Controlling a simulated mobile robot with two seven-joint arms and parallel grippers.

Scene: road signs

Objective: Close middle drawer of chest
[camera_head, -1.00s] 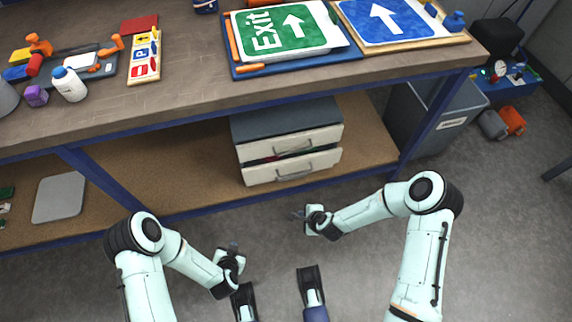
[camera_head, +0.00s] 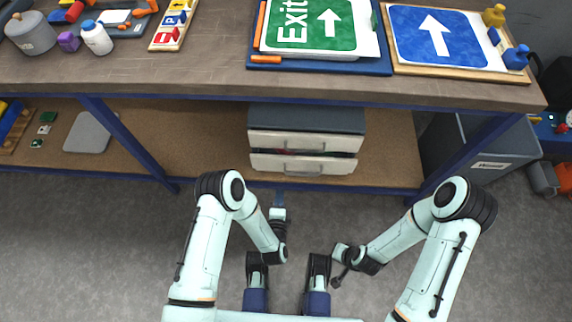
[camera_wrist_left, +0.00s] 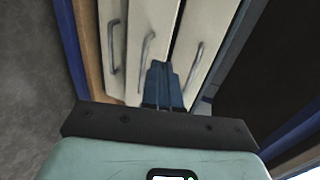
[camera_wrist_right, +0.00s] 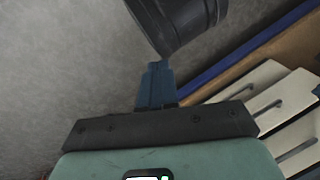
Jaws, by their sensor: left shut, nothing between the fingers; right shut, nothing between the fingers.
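The chest (camera_head: 305,118), with a grey top and pale drawer fronts, stands on the low shelf. Its top drawer (camera_head: 303,143) has a grey handle. Below it, the middle drawer (camera_head: 303,163) sticks out a little, with a dark gap and some contents showing above its front. The bottom drawer is hidden in the head view; three fronts with handles show in the left wrist view. My left gripper (camera_head: 279,195) is shut and empty, just in front of the chest; its blue fingers (camera_wrist_left: 160,85) point at the fronts. My right gripper (camera_head: 337,281) is shut and empty, farther back over the floor.
A workbench (camera_head: 210,75) with signs and tools overhangs the chest. Its blue leg (camera_head: 130,145) stands left of the chest, and a grey bin (camera_head: 490,150) stands to the right. The shelf (camera_head: 205,140) is bare beside the chest. The floor in front is clear.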

